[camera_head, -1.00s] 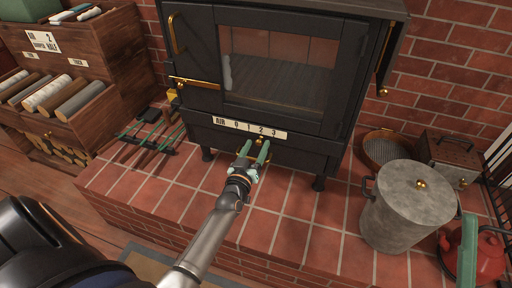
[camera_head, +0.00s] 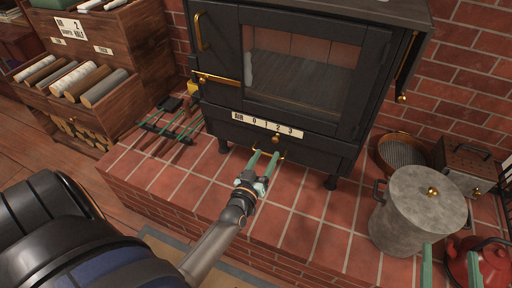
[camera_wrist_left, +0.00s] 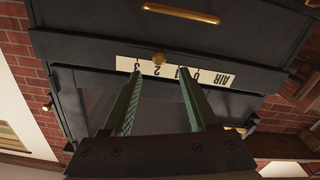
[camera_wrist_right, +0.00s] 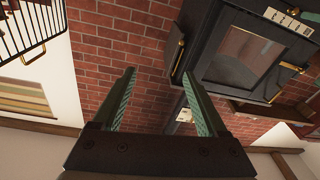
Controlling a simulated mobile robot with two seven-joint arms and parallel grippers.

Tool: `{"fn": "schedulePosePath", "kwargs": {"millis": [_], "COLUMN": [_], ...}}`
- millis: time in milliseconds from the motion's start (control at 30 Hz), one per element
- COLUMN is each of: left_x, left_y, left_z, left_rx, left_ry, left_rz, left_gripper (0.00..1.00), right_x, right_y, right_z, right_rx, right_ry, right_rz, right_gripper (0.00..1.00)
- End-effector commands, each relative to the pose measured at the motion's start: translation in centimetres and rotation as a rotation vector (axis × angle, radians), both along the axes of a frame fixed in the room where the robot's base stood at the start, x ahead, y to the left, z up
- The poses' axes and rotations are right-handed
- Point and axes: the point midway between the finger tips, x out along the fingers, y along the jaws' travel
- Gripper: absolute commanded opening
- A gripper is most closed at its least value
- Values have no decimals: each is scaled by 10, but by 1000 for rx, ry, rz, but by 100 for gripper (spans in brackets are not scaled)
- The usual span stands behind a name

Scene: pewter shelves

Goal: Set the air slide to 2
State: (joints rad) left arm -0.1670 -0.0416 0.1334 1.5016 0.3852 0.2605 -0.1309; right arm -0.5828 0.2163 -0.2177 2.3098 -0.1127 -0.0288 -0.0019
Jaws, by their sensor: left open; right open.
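The air scale (camera_head: 268,124) is a pale strip marked AIR, 0, 1, 2, 3 on the black stove. Its brass slide knob (camera_head: 276,140) sits just below the strip, lined up with the 2. In the left wrist view the knob (camera_wrist_left: 159,58) appears beside the upside-down 2. My left gripper (camera_head: 265,154) is open and empty in front of the stove, a little short of the knob and apart from it. My right gripper (camera_head: 450,254) is open and empty at the lower right; its fingers also show in the right wrist view (camera_wrist_right: 161,82).
A card (camera_head: 69,27) on the wooden log rack shows AIR 2. A brass drawer handle (camera_wrist_left: 180,13) lies below the scale. Fire tools (camera_head: 172,125) lie left on the brick hearth. A grey lidded pot (camera_head: 408,215) and a red kettle (camera_head: 492,266) stand right.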

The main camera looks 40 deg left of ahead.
Motion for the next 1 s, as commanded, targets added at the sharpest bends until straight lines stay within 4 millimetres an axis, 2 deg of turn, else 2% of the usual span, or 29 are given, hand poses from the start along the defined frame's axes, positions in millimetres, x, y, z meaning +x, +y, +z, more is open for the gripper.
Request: {"fn": "schedulePosePath", "kwargs": {"millis": [300,533,733,1000], "left_x": [-31,-51,-61,-64], "left_y": [-8,-12,-15,-15], "left_z": [1,1,1,0], "left_rx": [-1,-1,-2,-2], "left_ry": [2,2,0,0], "left_rz": [-1,0,0,0], "left_gripper": [59,59,59,59], "right_x": [-10,-30,-42,-45], "right_y": [-3,-3,-3,-3], "right_z": [-78,-125,-147,-153], "right_rx": [-1,-2,-4,-4], "right_ry": [328,530,627,651], "right_rz": [-35,-48,-53,-54], "right_gripper": [76,76,76,76]}}
